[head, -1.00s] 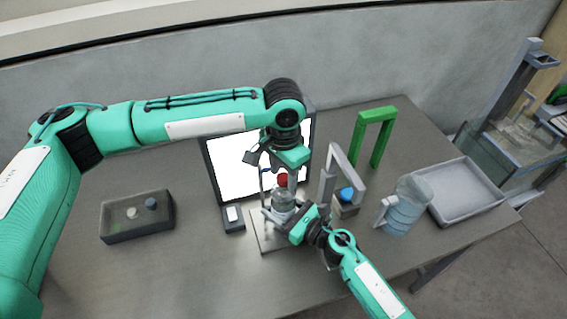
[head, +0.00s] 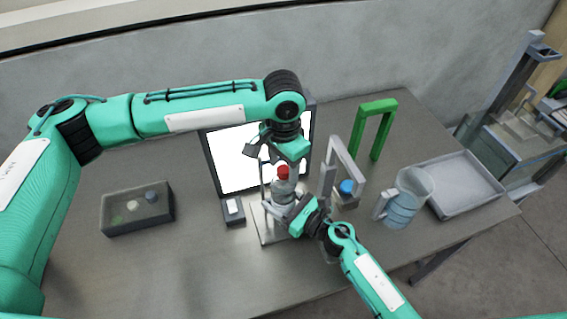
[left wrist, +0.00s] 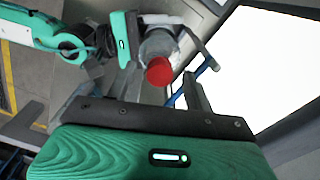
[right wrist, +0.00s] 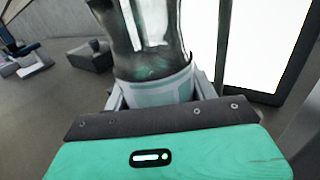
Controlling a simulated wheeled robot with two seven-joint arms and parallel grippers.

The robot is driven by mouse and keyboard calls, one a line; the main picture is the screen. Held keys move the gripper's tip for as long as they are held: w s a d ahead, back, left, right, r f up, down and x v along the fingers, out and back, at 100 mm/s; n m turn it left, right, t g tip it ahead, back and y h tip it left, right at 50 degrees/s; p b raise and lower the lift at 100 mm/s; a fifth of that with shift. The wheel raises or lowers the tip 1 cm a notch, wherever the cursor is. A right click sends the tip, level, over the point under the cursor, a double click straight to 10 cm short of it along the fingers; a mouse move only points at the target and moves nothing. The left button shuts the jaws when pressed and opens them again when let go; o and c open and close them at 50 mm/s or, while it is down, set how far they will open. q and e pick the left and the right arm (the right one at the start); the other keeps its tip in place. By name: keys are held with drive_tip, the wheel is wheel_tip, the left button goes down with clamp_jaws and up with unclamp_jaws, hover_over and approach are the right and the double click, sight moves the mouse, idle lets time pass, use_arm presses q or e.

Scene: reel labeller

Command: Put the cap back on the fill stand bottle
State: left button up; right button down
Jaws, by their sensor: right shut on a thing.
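The clear bottle (head: 280,196) stands upright on the fill stand (head: 268,232), with the red cap (head: 283,172) at its top. In the left wrist view the cap (left wrist: 158,70) covers the bottle mouth; how firmly it sits cannot be told. My left gripper (head: 284,163) is close above the cap, its fingers spread apart with the cap showing between them. My right gripper (head: 296,211) is shut around the lower part of the bottle. In the right wrist view the fingers flank a pale band on the bottle (right wrist: 158,88).
A bright screen (head: 232,160) stands behind the bottle. A grey arch with a blue-topped part (head: 347,187), a green arch (head: 374,128), a clear jug (head: 404,198) and a grey tray (head: 470,185) are to the right. A dark box (head: 137,222) is at left. The table's front left is clear.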

use_arm(q)
wheel_tip(320, 180, up, 12)
idle(0.6)
use_arm(e)
drive_tip(key=shift+c, duration=1.9)
unclamp_jaws()
use_arm(q)
wheel_tip(320, 180, down, 5)
drive_tip(key=b, duration=0.5)
use_arm(e)
drive_tip(key=v, duration=1.3)
drive_tip(key=shift+f, duration=0.1)
drive_tip(key=shift+s+d, duration=0.25)
drive_tip(key=shift+s, duration=0.05)
